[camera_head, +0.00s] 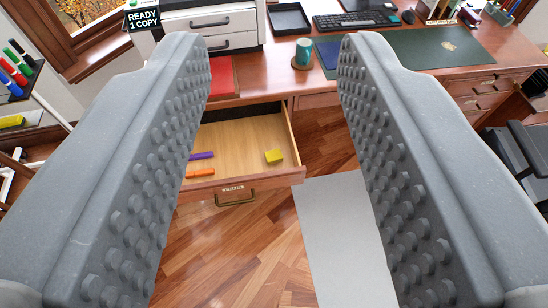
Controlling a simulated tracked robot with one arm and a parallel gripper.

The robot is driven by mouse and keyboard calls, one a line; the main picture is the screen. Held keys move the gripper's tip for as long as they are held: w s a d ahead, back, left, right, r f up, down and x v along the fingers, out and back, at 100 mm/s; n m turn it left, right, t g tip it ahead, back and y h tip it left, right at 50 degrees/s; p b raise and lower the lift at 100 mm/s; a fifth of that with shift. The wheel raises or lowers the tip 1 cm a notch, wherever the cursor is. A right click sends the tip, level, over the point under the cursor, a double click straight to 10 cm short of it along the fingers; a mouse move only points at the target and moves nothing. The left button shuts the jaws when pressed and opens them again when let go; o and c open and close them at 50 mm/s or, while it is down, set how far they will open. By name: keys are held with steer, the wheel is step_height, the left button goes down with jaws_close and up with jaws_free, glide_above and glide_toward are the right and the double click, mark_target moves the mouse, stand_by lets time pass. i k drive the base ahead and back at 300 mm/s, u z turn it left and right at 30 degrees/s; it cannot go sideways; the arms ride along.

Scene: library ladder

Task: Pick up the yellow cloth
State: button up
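My gripper (276,45) is open and empty, its two grey studded fingers wide apart on either side of the view. Between them, further off, an open wooden drawer (233,136) holds a small yellow block-like thing (273,156). Another yellow thing (12,121) lies at the far left edge, partly cut off by the frame. I cannot tell for sure whether either one is the yellow cloth. My gripper touches neither.
A purple stick (201,155) and an orange stick (200,172) lie in the drawer. The desk (275,84) above holds a teal mug (303,54), a green mat (433,52) and a keyboard (355,19). Coloured markers (17,62) stand at left. Parquet floor (235,245) is open below.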

mark_target(272, 156)
steer(key=k, duration=0.5)
steer(key=u, duration=1.9)
steer(key=i, duration=1.65)
steer(key=z, duration=2.8)
steer(key=i, duration=0.5)
steer(key=z, duration=0.05)
